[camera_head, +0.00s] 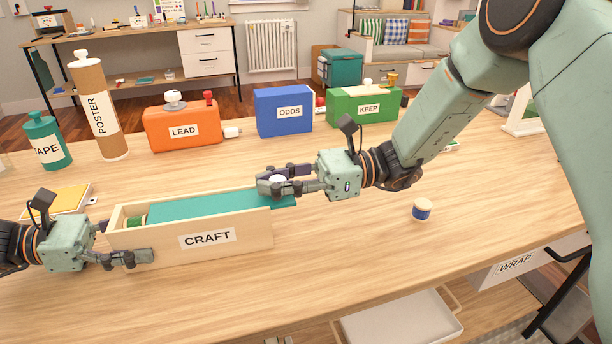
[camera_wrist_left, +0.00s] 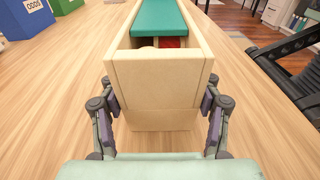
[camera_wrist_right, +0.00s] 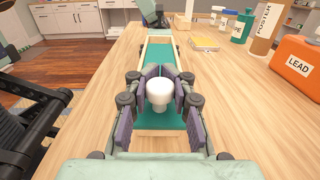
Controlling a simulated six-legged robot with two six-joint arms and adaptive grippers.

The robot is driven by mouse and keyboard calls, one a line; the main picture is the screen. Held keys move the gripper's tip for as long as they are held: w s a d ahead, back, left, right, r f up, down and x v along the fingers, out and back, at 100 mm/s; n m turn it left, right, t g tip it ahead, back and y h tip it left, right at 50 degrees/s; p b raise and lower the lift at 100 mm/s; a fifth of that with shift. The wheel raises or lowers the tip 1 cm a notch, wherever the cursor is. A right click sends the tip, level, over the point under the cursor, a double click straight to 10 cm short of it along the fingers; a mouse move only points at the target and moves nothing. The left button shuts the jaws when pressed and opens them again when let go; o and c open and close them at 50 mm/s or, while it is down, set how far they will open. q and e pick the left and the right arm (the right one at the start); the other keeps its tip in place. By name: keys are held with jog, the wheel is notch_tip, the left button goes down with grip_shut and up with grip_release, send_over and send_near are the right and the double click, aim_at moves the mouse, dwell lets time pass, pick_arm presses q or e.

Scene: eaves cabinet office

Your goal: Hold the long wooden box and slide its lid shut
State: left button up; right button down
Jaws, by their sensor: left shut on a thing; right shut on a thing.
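The long wooden box (camera_head: 207,240) with a CRAFT label stands on the table. Its teal lid (camera_head: 205,205) covers most of the top and sticks out past the right end. The left end is open, with a green item (camera_head: 136,221) inside; the left wrist view shows a red item (camera_wrist_left: 172,43) there. My left gripper (camera_head: 140,252) is shut on the left end of the box, one finger along each side wall. My right gripper (camera_head: 275,184) is shut on the white knob (camera_wrist_right: 160,95) at the lid's right end.
Behind the box stand an orange LEAD box (camera_head: 183,128), a blue ODDS box (camera_head: 284,111), a green KEEP box (camera_head: 363,105), a POSTER tube (camera_head: 100,110) and a teal bottle (camera_head: 47,140). The table front is clear.

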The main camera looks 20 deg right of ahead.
aim_at(251, 199)
jog(key=shift+w+a, duration=0.1)
jog(key=shift+a, duration=1.8)
jog(key=c, duration=1.1)
grip_release()
jog(key=shift+d, duration=0.1)
jog(key=d, duration=1.2)
jog(key=shift+s, duration=0.3)
